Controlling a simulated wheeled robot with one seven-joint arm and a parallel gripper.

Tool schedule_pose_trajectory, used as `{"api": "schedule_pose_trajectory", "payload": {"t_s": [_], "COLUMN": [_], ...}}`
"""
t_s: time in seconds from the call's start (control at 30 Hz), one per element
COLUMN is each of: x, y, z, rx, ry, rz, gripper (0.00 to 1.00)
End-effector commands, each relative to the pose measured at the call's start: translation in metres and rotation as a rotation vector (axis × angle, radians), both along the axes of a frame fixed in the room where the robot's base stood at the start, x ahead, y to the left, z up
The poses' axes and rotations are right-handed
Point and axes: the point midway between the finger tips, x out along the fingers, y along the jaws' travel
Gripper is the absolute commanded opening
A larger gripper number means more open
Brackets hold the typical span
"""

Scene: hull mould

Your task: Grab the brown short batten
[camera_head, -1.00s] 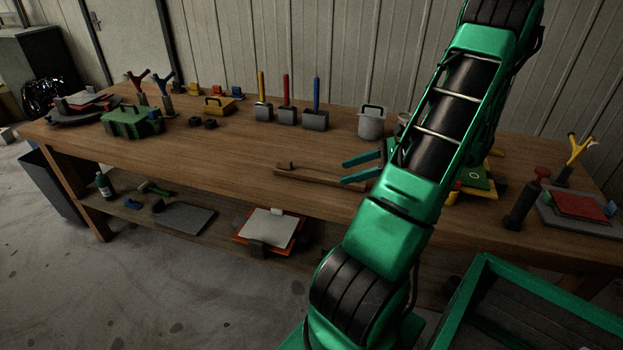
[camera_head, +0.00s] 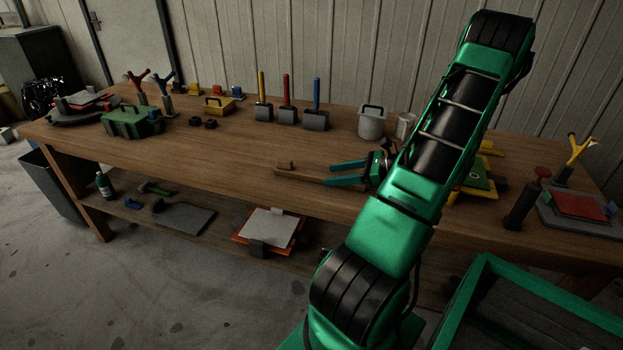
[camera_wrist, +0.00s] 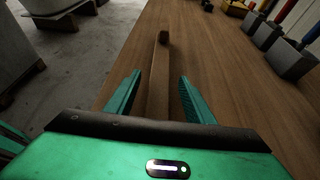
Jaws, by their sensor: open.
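The brown short batten (camera_head: 300,175) lies flat on the wooden workbench (camera_head: 240,155), with a small raised block at its far left end. In the wrist view the batten (camera_wrist: 160,75) runs lengthwise away from me, between the two green fingers. My gripper (camera_head: 334,174) is open over the batten's right part, its fingers apart. In the wrist view the gripper (camera_wrist: 158,88) shows a gap on both sides of the batten. The batten's near end is hidden behind my gripper body.
Several grey blocks with coloured handles (camera_head: 287,115) stand behind the batten. The bench's front edge runs close in front of the batten. The bench left of the batten is clear.

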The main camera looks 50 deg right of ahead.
Motion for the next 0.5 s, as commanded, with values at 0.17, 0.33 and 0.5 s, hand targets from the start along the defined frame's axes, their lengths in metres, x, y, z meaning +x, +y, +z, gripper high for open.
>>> {"api": "schedule_pose_trajectory", "payload": {"t_s": [0.17,0.33,0.5], "x": [0.017,0.021,0.021], "y": [0.009,0.010,0.010], "z": [-0.009,-0.011,-0.011], "rx": [0.000,0.000,-0.001], "ry": [0.000,0.001,0.001], "rz": [0.001,0.000,0.000], "gripper": [0.48,0.48,0.44]}}
